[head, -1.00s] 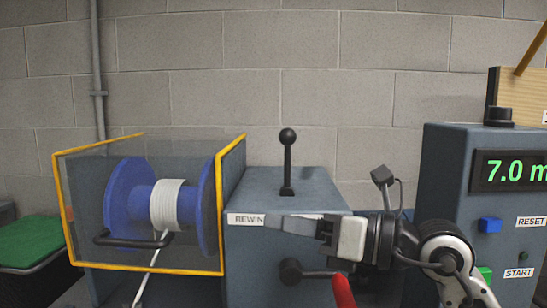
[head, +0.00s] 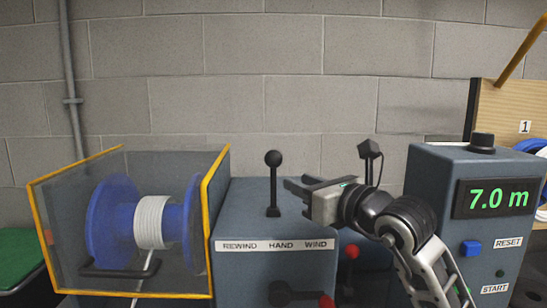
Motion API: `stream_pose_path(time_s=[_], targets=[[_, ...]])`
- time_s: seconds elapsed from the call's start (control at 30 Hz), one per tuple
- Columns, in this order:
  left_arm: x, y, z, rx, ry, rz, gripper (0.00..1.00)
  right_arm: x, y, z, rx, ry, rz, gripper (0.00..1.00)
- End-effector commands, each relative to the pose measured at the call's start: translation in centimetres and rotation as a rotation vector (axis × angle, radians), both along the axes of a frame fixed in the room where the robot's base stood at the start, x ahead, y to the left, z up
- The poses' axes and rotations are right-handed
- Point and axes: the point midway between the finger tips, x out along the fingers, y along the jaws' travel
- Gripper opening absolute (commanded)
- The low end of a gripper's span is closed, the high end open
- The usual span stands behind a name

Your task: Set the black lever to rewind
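The black lever (head: 273,185) with a ball knob stands upright on top of the blue-grey box (head: 240,197). The label strip (head: 275,245) on the box front reads REWIND, HAND, WIND from left to right; the lever stands above HAND. My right gripper (head: 297,187) is just right of the lever shaft, pointing left at it. Its fingers look parted with nothing between them, and a small gap seems to separate them from the lever. My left gripper is not in view.
A guard with yellow edges (head: 211,180) covers a blue reel (head: 112,222) with white cord on the left. A red-tipped handle (head: 327,301) is on the box front. At right stands a counter unit (head: 437,175) showing 7.0 m with RESET and START buttons.

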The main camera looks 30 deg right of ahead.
Motion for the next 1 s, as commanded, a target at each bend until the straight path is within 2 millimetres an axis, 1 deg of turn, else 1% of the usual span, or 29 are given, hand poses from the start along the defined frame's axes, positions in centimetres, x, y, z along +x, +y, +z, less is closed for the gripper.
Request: stream_pose_path(time_s=[0.03,0.2,0.3,0.4,0.5,0.6,0.87,0.9,1.0], targets=[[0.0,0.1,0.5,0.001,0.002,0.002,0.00,1.2,0.0,0.3,0.003,0.001,0.000,0.30],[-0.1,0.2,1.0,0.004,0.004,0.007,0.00,4.9,0.2,0.3,0.003,0.000,0.000,0.30],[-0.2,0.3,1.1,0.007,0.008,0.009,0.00,6.7,0.3,0.2,0.002,0.000,0.001,0.30],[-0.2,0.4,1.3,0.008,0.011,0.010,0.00,8.0,0.3,0.2,0.002,0.000,0.000,0.30],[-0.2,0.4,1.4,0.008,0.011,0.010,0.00,8.9,0.4,0.1,0.002,-0.001,0.001,0.30],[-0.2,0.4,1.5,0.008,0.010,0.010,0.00,9.4,0.4,0.0,0.001,0.000,0.001,0.30],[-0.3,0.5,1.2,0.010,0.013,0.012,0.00,9.5,0.4,-0.1,0.000,0.000,0.001,0.30],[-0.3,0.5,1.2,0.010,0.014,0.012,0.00,9.5,0.4,-0.1,0.001,0.000,0.001,0.25],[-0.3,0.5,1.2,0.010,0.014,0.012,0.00,9.5,0.4,-0.1,0.001,0.000,0.001,0.00]])
